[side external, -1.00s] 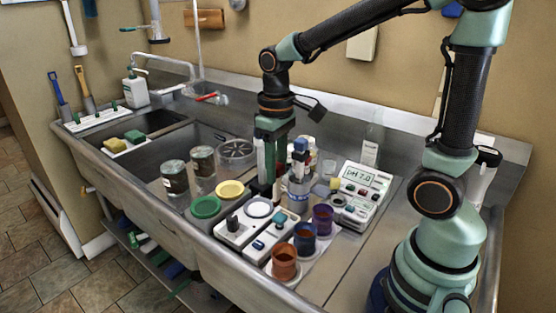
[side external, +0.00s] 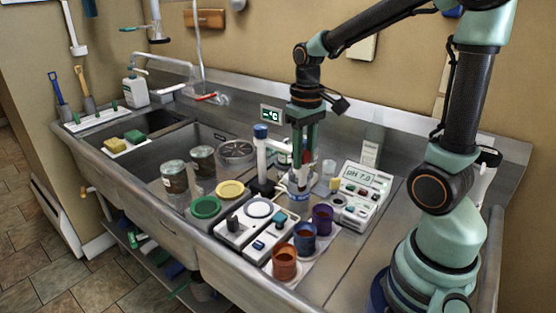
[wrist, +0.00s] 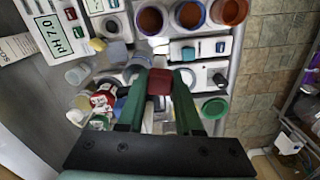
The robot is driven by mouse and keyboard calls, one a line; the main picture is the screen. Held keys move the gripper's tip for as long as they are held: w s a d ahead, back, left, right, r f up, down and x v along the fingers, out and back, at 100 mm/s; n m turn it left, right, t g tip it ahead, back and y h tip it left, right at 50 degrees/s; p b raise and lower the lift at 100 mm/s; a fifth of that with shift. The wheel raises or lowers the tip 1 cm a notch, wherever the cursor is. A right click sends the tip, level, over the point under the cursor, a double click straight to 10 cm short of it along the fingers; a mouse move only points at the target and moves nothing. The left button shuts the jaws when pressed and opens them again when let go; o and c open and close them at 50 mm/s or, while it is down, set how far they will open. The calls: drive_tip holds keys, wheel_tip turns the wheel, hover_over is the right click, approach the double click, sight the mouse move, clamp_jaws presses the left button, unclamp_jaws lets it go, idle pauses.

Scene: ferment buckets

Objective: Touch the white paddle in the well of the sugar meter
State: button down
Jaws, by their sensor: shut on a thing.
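My gripper (side external: 303,160) points down over a jar with a blue band (side external: 299,191). In the wrist view its green fingers (wrist: 163,80) are closed on a dark red block (wrist: 160,83), which looks like a handle. The red piece also shows between the fingertips in the side view (side external: 301,173). Its lower end is hidden, and I cannot tell whether it is in the jar. A white instrument with a teal lid (side external: 280,217) and a blue button stands in front; it may be the sugar meter. I cannot make out a white paddle or a well on it.
A blue-topped white post (side external: 262,155) stands left of my gripper. The pH meter (side external: 362,190) reads 7.0 at right. Purple, blue and orange cups (side external: 285,262) stand in front.

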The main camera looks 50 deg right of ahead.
drive_tip(key=s+d+m, duration=0.3)
drive_tip(key=s+d, duration=0.3)
drive_tip(key=d, duration=0.4)
wheel_tip(320, 180, down, 6)
drive_tip(key=shift+w, duration=0.2)
drive_tip(key=shift+a+f, duration=0.1)
drive_tip(key=shift+f, duration=0.55)
idle(1.1)
idle(0.5)
wheel_tip(320, 180, up, 6)
idle(0.8)
idle(0.4)
